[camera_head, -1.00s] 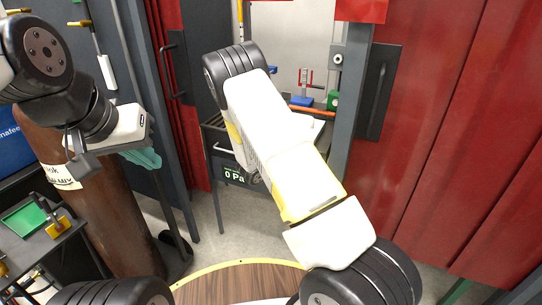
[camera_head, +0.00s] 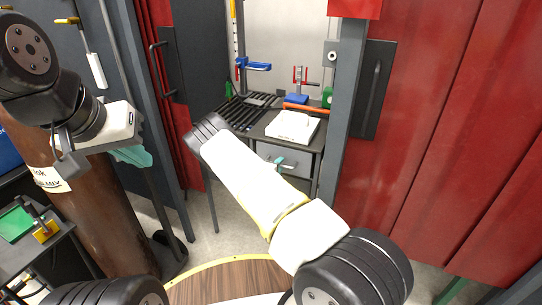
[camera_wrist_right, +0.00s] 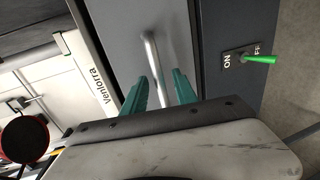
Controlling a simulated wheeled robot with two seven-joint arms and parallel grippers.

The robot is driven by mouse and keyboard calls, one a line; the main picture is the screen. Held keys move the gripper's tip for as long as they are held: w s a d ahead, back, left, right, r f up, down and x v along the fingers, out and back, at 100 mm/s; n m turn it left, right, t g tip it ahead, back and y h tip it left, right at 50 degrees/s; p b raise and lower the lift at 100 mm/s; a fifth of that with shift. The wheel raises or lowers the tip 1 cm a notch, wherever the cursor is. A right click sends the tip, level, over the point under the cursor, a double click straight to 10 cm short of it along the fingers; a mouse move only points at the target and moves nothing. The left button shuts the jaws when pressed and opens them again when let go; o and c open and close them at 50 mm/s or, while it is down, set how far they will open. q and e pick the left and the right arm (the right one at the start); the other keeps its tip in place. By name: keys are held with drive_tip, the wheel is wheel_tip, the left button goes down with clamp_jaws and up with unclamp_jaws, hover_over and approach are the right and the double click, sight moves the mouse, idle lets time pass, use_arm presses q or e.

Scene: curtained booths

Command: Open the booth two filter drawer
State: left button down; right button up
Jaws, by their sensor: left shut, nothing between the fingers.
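The filter drawer (camera_head: 272,153) is a grey front under the booth's worktop, with a metal bar handle. It appears closed. In the right wrist view the handle (camera_wrist_right: 153,58) stands between the two teal fingers of my right gripper (camera_wrist_right: 160,78). Those fingers look open, with a narrow gap on each side of the bar. In the head view, a teal fingertip of my right gripper (camera_head: 280,162) shows at the drawer front; the rest is hidden behind my forearm. My left gripper (camera_head: 132,156) is shut and empty at the left, far from the drawer.
A white box (camera_head: 293,126) sits on the worktop above the drawer, beside a black slatted grille (camera_head: 243,112). A green ON/OFF toggle (camera_wrist_right: 260,59) is right of the drawer in the wrist view. Red curtains (camera_head: 440,130) and a grey post (camera_head: 343,120) flank the booth. A brown cylinder stands left.

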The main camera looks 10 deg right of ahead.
drive_tip(key=shift+w+d+f, duration=0.1)
drive_tip(key=shift+w+d, duration=0.1)
drive_tip(key=shift+w, duration=0.05)
clamp_jaws()
idle(1.4)
